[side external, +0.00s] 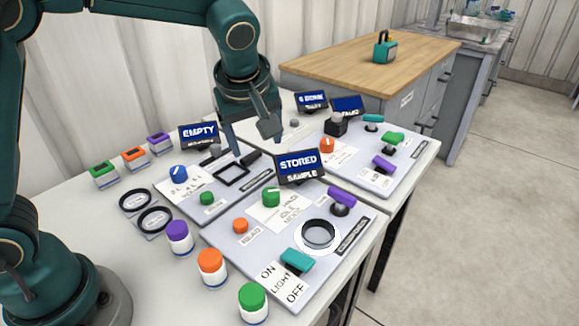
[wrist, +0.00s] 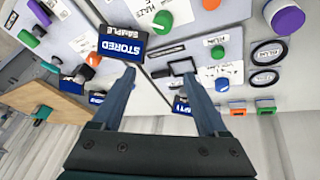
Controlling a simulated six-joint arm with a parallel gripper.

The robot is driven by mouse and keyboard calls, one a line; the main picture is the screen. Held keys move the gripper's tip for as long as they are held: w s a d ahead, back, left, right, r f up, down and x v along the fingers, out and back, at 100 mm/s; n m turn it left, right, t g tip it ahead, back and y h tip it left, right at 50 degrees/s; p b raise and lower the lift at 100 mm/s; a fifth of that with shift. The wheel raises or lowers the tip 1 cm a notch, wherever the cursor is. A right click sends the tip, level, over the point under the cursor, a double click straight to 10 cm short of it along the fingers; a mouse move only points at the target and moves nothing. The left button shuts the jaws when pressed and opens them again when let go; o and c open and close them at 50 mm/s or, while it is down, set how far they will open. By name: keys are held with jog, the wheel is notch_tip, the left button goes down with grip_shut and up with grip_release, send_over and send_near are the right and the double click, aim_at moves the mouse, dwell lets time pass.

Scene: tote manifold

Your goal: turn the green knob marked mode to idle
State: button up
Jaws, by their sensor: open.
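The green knob (side external: 271,196) sits on the front panel beside a white label with lettering that seems to read idle and mode. It also shows at the top of the wrist view (wrist: 163,20). Its pointer direction is too small to read surely. My gripper (side external: 252,146) is open and empty, above the area behind the STORED SAMPLE display, apart from the knob. In the wrist view its two fingers (wrist: 162,73) are spread wide, with the knob beyond them.
The STORED SAMPLE display (side external: 299,167) stands close behind the knob. An orange button (side external: 240,226), purple handle (side external: 342,198), black ring (side external: 319,233) and teal light switch (side external: 297,260) share the panel. A blue knob (side external: 178,173) and black square frame (side external: 231,173) are on the neighbouring panel.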

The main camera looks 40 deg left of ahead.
jog(key=g, duration=0.1)
send_over(270, 191)
jog(key=s+d, duration=0.1)
jog(key=d, duration=0.1)
jog(key=shift+m+y, duration=0.3)
jog(key=shift+m, duration=0.1)
notch_tip(270, 191, down, 7)
jog(key=shift+s+f, duration=0.1)
jog(key=shift+s, duration=0.05)
jog(key=shift+d+f, duration=0.1)
jog(key=shift+f, duration=0.2)
jog(key=shift+x, duration=2.35)
jog(key=shift+s, duration=0.15)
grip_shut()
jog(key=shift+m, duration=0.3)
jog(key=m, duration=0.2)
jog(key=m+t+h, duration=0.1)
jog(key=m, duration=0.2)
jog(key=shift+s+h, duration=0.1)
jog(key=shift+h, duration=0.2)
jog(key=shift+a+m+t+h, duration=0.15)
jog(key=shift+m+h, duration=0.25)
jog(key=shift+m, duration=0.65)
jog(key=shift+a+m+t+h, duration=0.15)
jog(key=shift+m+h, duration=0.25)
jog(key=shift+m, duration=0.65)
